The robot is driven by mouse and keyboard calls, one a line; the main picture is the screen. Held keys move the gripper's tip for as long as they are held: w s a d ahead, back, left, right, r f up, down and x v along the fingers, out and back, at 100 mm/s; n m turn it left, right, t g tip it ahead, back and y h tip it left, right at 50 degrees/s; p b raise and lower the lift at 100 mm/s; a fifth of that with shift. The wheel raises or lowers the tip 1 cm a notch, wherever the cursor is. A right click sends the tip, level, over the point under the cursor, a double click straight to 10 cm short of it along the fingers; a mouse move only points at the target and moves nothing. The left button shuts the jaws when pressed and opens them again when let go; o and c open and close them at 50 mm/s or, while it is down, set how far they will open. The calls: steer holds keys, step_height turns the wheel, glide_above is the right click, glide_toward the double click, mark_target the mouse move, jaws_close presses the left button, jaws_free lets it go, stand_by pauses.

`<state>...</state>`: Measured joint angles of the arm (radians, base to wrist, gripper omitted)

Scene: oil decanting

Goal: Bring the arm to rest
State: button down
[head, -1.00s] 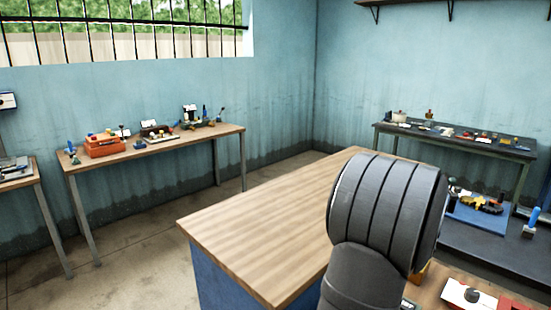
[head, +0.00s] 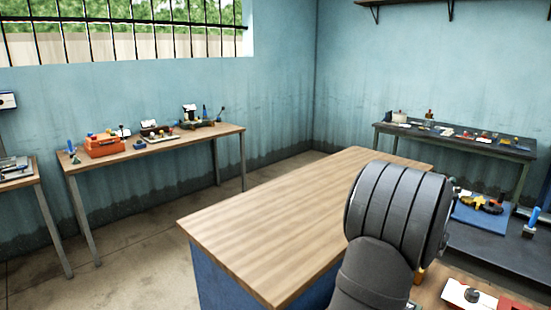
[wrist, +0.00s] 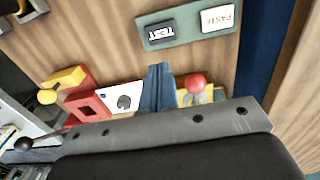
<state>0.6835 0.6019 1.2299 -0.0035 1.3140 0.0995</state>
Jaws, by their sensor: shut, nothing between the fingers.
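My gripper (wrist: 160,67) shows in the wrist view, its two blue fingers together with nothing between them. It hangs above a wooden surface (wrist: 95,45) with several parts on it, apart from them as far as I can tell. In the head view my dark grey arm link covers the right of the near wooden-topped bench (head: 270,220), and my gripper is hidden there.
In the wrist view, a green plate (wrist: 187,25) has TEST and PASTE labels. A red and yellow part (wrist: 82,100) and a red ball knob (wrist: 195,83) are near the fingers. A blue mat (head: 478,216) lies right of my arm. The bench's left part is clear.

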step_height(320, 180, down, 6)
steer(key=r, duration=0.1)
step_height(320, 180, up, 8)
steer(key=w+a+h, duration=0.1)
steer(key=w, duration=0.1)
steer(key=shift+w+a+t, duration=0.2)
steer(key=shift+a+t, duration=0.2)
steer(key=c, duration=2.2)
jaws_free()
